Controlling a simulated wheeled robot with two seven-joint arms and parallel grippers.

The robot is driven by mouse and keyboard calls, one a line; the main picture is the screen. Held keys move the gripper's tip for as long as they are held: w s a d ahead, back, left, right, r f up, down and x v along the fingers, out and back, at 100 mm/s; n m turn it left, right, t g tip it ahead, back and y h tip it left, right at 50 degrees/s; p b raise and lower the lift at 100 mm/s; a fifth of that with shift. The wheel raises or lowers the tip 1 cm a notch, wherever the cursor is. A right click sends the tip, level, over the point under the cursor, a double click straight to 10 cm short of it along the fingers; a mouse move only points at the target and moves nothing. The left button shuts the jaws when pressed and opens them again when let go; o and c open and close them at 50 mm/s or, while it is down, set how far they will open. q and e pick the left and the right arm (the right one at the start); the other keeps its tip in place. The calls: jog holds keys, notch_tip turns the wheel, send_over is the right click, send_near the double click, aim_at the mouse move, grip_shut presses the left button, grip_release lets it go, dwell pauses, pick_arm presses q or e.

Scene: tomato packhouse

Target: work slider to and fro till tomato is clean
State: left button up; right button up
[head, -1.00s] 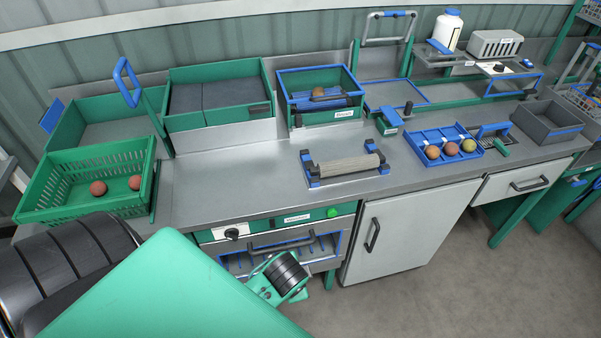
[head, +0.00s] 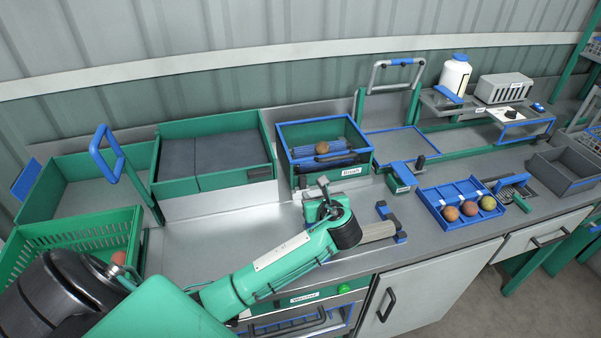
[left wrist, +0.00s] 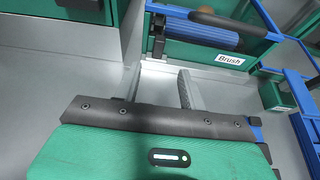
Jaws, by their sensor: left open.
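The green, blue-rimmed box labelled "Brush" (head: 345,171) stands at the back of the bench. A reddish tomato (head: 322,147) shows inside it, partly hidden, above a blue part (head: 342,147). The dark slider handle (head: 322,158) is at the box's front; it also shows in the left wrist view (left wrist: 228,24). My left gripper (head: 324,186) is open and empty, just in front of the box and apart from the handle. In the left wrist view its two fingers (left wrist: 160,88) point towards the box front. My right gripper is not in view.
A grey roller stand (head: 375,232) lies partly behind my left arm. A blue tray (head: 428,197) with several tomatoes is to the right. A green crate (head: 70,245) and a padded green bin (head: 215,183) are to the left. Bare bench (head: 200,235) lies between.

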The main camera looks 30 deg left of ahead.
aim_at(303, 179)
pick_arm(q)
jog(key=p+x, duration=0.2)
jog(key=x, duration=0.9)
jog(key=shift+w+a, duration=0.25)
jog(key=shift+w+a+f, duration=0.15)
jog(key=shift+a+f, duration=0.05)
jog(key=shift+a, duration=0.05)
jog(key=shift+w+a+f, duration=0.15)
jog(key=shift+a, duration=0.05)
jog(key=shift+c, duration=0.6)
grip_shut()
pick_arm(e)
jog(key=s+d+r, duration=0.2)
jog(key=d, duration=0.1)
